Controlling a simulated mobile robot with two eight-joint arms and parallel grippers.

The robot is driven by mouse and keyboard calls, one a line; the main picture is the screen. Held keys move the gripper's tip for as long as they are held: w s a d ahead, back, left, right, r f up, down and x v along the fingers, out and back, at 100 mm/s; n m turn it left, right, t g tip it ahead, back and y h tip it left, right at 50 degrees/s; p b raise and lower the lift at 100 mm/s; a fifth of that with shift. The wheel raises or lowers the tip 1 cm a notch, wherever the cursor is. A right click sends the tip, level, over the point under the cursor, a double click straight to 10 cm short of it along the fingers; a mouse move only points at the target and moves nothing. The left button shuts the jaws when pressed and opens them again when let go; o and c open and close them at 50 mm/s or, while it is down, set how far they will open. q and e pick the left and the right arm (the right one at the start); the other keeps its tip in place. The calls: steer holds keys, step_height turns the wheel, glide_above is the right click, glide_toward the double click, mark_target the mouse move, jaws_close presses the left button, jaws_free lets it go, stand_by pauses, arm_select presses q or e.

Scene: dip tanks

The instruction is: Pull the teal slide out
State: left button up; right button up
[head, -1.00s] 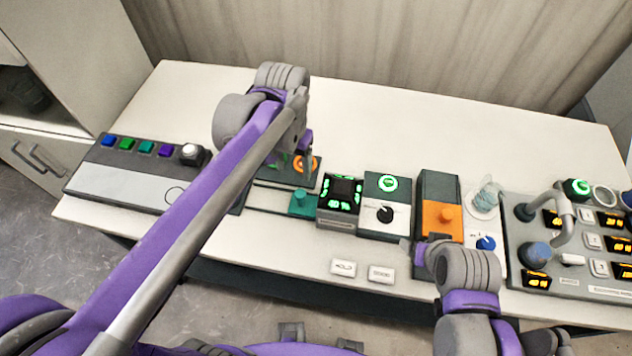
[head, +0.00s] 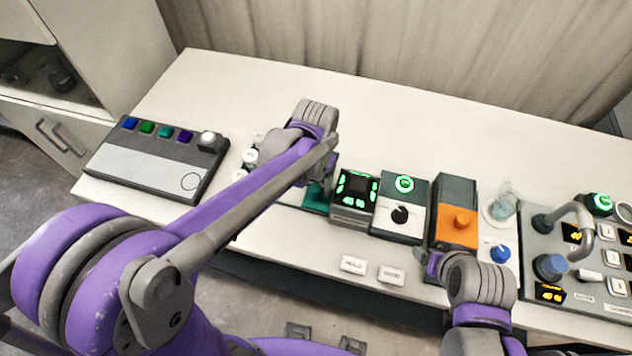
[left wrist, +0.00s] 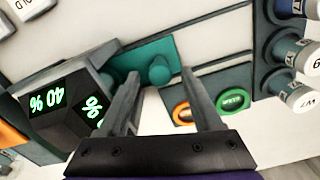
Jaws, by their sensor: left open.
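The teal slide (left wrist: 146,58) with its round teal knob (left wrist: 160,70) shows in the left wrist view; in the head view the slide (head: 316,203) is partly hidden by my left arm. My left gripper (left wrist: 159,78) is open, its two fingers on either side of the knob in that picture. I cannot tell whether they touch it. In the head view my left gripper (head: 325,183) is over the slide. My right gripper (head: 431,264) is near the orange-faced unit, and its jaws are unclear.
A dark unit with green digits (head: 355,191) stands close on the right of the slide. Orange and green rings (left wrist: 232,102) lie beside it in the wrist view. A button panel (head: 158,165) is at left. The table's back (head: 400,110) is clear.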

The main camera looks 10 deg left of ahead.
arm_select(q)
jaws_close()
stand_by(0.3)
stand_by(1.1)
